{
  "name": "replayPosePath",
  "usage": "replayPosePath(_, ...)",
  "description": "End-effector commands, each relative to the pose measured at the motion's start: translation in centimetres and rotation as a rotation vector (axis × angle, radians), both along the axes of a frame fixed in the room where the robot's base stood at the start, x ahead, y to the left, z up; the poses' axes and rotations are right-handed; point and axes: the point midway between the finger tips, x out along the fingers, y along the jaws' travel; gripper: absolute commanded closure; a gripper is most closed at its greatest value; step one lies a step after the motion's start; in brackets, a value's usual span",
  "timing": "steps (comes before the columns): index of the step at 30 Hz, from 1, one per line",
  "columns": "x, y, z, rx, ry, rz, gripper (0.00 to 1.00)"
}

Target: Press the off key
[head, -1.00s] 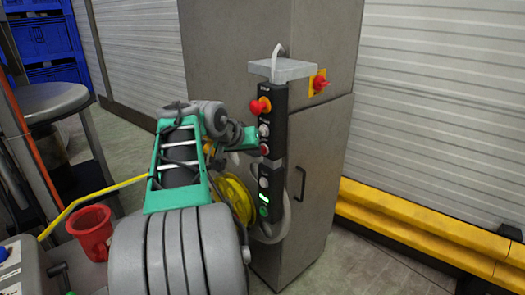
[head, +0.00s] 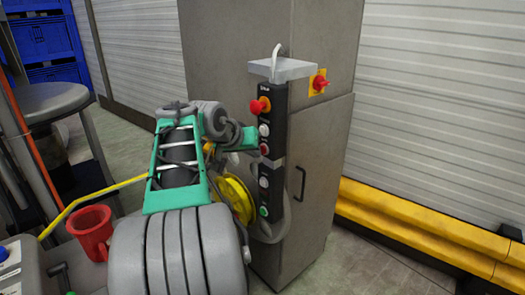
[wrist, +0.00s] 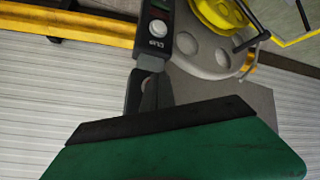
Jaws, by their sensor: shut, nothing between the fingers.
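The dark control pendant (head: 272,165) hangs upright in front of a grey cabinet. Down its face are a red mushroom knob (head: 260,106), a white button (head: 264,131), a red button (head: 264,149), another white button (head: 264,182) and a green button (head: 264,211). I cannot read which is the off key. In the wrist view the pendant appears inverted, with a labelled white button (wrist: 158,28) beyond my fingers. My gripper (wrist: 148,80) is shut and empty, close to the pendant; contact cannot be told. In the head view my arm hides its fingertips.
A yellow reel (head: 236,198) is behind my arm, left of the pendant. The grey cabinet (head: 318,190) has a red switch (head: 320,81). A yellow barrier (head: 420,230) runs along the right wall. A red bucket (head: 92,230) and grey stool (head: 50,103) stand left.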

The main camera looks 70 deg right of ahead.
Motion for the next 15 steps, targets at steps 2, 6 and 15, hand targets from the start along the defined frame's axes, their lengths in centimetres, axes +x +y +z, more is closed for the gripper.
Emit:
replayPosePath(2, 0.28, 0.46, -0.04, 0.0, 0.0, 0.001, 1.0)
replayPosePath(6, 0.44, 0.79, 0.01, -0.001, 0.0, 0.002, 1.0)
replayPosePath(15, 0.66, 1.18, 0.04, 0.0, -0.001, 0.002, 1.0)
